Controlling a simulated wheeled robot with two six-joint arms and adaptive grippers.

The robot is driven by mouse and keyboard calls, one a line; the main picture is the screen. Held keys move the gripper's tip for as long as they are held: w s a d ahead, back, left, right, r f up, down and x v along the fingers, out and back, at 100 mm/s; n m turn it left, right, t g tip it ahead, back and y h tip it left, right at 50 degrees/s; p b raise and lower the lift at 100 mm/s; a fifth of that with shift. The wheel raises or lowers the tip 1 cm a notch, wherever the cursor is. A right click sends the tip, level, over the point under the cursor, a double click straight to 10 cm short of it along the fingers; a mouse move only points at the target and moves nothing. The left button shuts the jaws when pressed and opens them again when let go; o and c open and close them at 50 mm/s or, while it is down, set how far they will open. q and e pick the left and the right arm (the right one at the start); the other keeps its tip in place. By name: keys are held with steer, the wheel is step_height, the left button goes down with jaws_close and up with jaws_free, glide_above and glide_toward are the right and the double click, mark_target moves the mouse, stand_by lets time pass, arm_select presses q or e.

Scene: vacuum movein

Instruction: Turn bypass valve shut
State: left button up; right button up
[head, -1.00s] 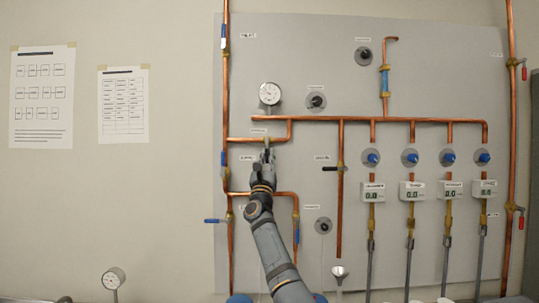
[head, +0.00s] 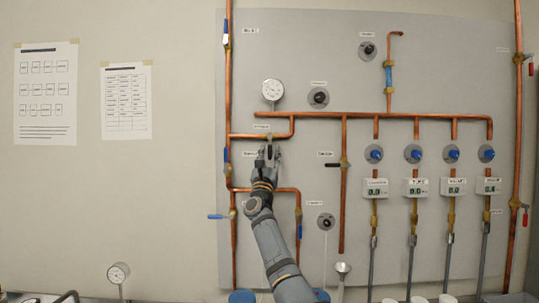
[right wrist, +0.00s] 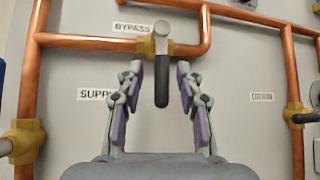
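The bypass valve (right wrist: 153,46) is a brass body on a horizontal copper pipe, below the "BYPASS" label in the right wrist view. Its black lever (right wrist: 162,84) hangs straight down, across the pipe. The valve also shows in the head view (head: 269,137), just above my right gripper (head: 268,154). In the right wrist view, my right gripper (right wrist: 159,88) has its purple-padded fingers spread on either side of the lever, with a visible gap on both sides. It looks open and empty. My left gripper is not in view.
A round gauge (head: 272,90) sits above the bypass pipe. A blue-handled valve (head: 217,217) stands at lower left. Meters with blue knobs (head: 375,153) line the right. Gauge below left (head: 117,273).

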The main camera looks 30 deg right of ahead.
steer(key=v, duration=1.2)
